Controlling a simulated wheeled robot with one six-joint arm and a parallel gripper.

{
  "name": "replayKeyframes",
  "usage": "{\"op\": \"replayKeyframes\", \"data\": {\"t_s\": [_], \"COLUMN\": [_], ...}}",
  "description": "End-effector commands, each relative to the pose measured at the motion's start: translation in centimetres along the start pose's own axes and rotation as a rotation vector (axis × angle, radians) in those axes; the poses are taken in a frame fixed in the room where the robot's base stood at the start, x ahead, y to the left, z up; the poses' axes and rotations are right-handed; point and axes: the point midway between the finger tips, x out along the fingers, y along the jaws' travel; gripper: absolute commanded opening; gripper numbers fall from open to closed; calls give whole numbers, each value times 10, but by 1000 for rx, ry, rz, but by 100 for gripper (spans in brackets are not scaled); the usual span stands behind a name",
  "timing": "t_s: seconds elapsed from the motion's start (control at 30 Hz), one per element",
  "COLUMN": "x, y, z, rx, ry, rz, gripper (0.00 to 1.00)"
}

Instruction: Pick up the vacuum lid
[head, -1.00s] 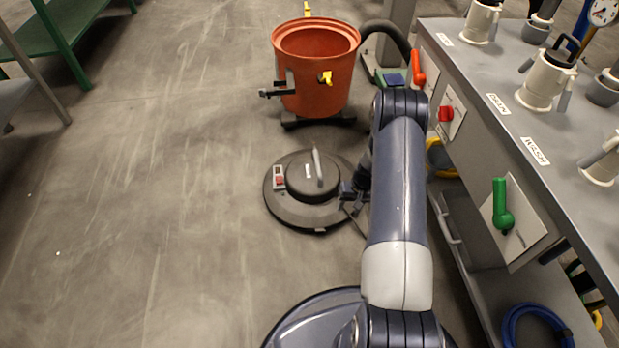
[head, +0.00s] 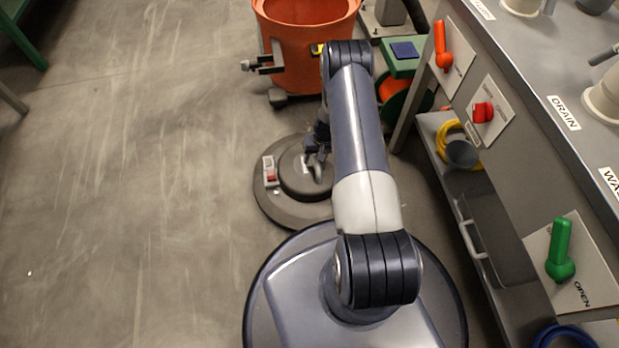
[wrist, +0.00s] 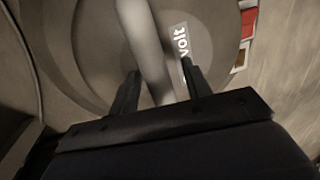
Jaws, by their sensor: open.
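The vacuum lid (head: 265,203) is a round dark-grey disc with a raised centre and a red-and-white switch panel, lying on the floor. Its grey arched handle (wrist: 148,50) runs between the two fingers of my gripper (wrist: 158,85) in the wrist view. The fingers are apart, one on each side of the handle, with a gap showing to each. In the head view my gripper (head: 316,150) is over the lid's centre, partly hidden by my arm. A label with "volt" (wrist: 181,42) is beside the handle.
An orange vacuum drum (head: 300,55), open at the top, stands on casters behind the lid. A grey bench (head: 540,60) with red and green valve handles runs along the right, with a lower shelf (head: 480,235).

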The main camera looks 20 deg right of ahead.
Motion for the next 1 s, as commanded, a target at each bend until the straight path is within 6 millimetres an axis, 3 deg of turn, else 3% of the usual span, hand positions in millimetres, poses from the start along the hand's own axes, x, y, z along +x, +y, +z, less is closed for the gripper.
{"op": "replayKeyframes", "data": {"t_s": [1.0], "x": [4], "y": [1], "z": [-1], "rx": [0], "ry": [2], "rz": [0], "gripper": [46]}}
